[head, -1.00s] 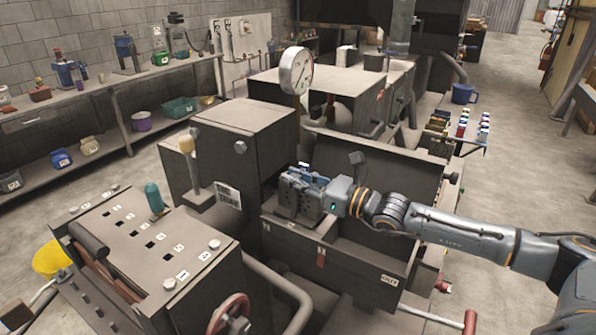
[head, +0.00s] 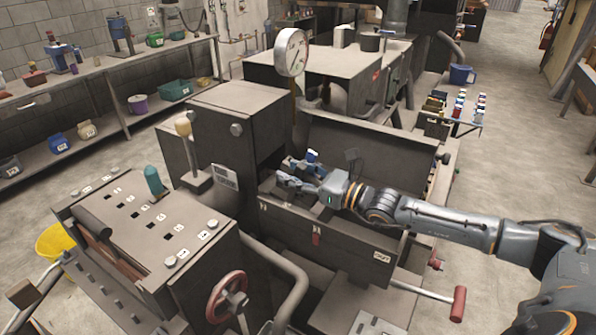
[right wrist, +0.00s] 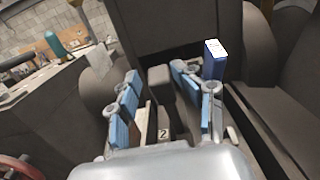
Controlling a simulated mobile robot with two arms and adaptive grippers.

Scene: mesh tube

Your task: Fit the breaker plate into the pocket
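My right gripper (head: 294,172) is over the left end of the machine's open trough (head: 330,203), beside the tall dark block (head: 240,135). In the right wrist view, its blue-padded fingers (right wrist: 160,90) stand apart. A dark upright post (right wrist: 160,84) and a pale strip with a dark part marked "2" (right wrist: 163,134) show between them; I see no clear grip on either. A small blue block with a white top (right wrist: 214,58) stands by the right finger, and shows in the head view (head: 313,156). I cannot tell the breaker plate or its pocket apart. My left gripper is out of view.
A dial gauge (head: 291,52) rises behind the trough. A sloped control panel (head: 150,225) with a teal knob (head: 154,181) and a red handwheel (head: 226,297) stand in front. A raised lid panel (head: 370,155) backs the trough. A red-ended lever (head: 458,304) sticks out at right.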

